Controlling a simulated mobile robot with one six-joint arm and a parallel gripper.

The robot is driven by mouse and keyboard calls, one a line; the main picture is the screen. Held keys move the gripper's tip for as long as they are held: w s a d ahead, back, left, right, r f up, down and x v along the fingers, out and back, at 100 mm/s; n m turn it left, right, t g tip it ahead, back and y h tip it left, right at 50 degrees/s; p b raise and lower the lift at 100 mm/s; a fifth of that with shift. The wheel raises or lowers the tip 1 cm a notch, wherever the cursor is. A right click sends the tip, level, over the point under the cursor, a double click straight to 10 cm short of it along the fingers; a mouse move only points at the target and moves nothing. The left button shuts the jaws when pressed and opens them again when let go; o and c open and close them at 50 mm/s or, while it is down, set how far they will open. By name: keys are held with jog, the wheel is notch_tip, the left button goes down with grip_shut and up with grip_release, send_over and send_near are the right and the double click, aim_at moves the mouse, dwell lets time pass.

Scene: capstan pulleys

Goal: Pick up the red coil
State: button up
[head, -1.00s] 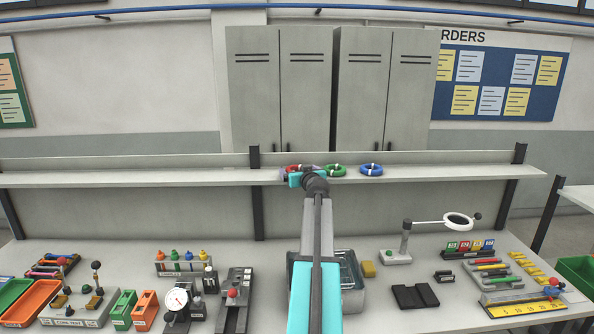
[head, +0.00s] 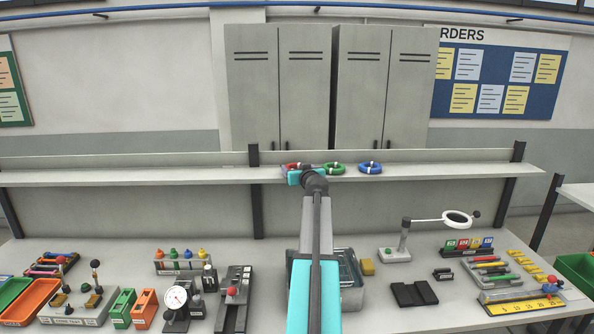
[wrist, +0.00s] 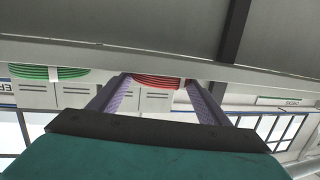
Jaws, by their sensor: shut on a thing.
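The red coil (head: 291,166) is at the shelf at the back, left of a green coil (head: 334,168) and a blue coil (head: 370,168). My gripper (wrist: 157,83) is shut on the red coil, which shows between the two purple fingers in the wrist view (wrist: 158,81). In the head view my gripper's teal body and wrist hide much of the red coil. I cannot tell whether the coil touches the shelf or is just clear of it. The green coil also shows left of the fingers in the wrist view (wrist: 48,72).
The shelf (head: 440,172) is otherwise mostly clear, with dark posts, one near my gripper on the left. Below, the workbench (head: 385,320) holds bins, a dial gauge (head: 176,297), a magnifier lamp (head: 457,219) and a grey tray (head: 350,292) partly behind my arm.

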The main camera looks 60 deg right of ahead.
jog(key=shift+r, duration=0.15)
jog(key=shift+r+b, duration=0.55)
jog(key=shift+r, duration=0.1)
jog(key=shift+r+b, duration=0.5)
jog(key=shift+r, duration=0.4)
jog(key=s+r+b, duration=0.1)
jog(key=s+b, duration=0.5)
jog(key=s, duration=1)
jog(key=shift+d+r, duration=0.3)
jog(key=shift+r, duration=0.05)
